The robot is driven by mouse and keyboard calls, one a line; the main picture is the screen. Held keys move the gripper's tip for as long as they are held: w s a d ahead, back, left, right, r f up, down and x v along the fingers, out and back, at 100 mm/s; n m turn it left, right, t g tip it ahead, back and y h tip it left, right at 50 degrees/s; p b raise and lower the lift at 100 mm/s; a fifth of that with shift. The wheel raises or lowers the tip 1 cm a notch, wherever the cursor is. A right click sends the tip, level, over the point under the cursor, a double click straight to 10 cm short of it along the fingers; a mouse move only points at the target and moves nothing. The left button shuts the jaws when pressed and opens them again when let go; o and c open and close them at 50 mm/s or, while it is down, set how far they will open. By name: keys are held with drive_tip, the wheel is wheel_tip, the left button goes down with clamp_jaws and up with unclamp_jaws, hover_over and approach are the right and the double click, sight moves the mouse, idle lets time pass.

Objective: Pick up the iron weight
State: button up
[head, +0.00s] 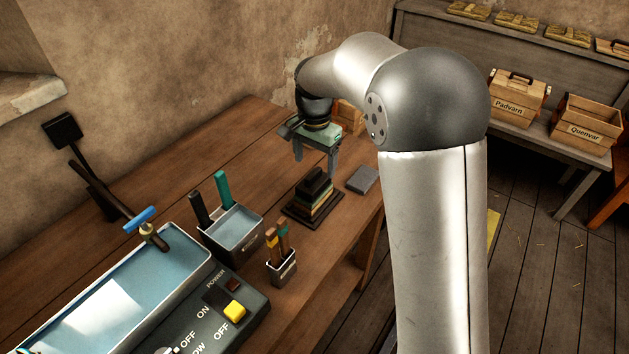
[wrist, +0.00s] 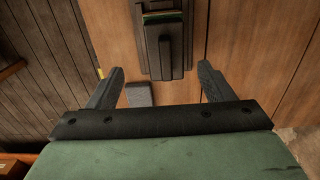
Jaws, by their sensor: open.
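A dark stepped block, which looks like the iron weight (head: 316,182), sits on top of a small stack of coloured layers (head: 318,205) on the wooden bench. In the wrist view the dark weight (wrist: 165,52) has a narrow raised bar along its top. My gripper (head: 315,166) is open and empty, pointing down above the stack. In the wrist view my gripper (wrist: 162,70) has its fingertips apart, with the near end of the bar between them in the picture. I cannot tell the exact height gap. The underside of the weight is hidden.
A grey slab (head: 363,179) lies right of the stack. A blue-lined bin (head: 234,232) and a small tool holder (head: 282,268) stand in front and left. A large tray (head: 110,300) and control box (head: 215,310) are nearer. Wooden boxes (head: 350,117) stand behind my gripper.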

sight(313, 173)
drive_tip(key=shift+w+a+f+p, duration=0.15)
drive_tip(key=shift+f+p, duration=0.15)
drive_tip(key=shift+f, duration=1)
drive_tip(key=shift+w+d+f+p, duration=0.15)
drive_tip(key=shift+f+p, duration=0.15)
drive_tip(key=shift+f, duration=0.95)
drive_tip(key=shift+w+a+f+p, duration=0.15)
drive_tip(key=shift+f+p, duration=0.15)
drive_tip(key=shift+f, duration=1)
drive_tip(key=shift+r, duration=0.1)
drive_tip(key=c, duration=1.5)
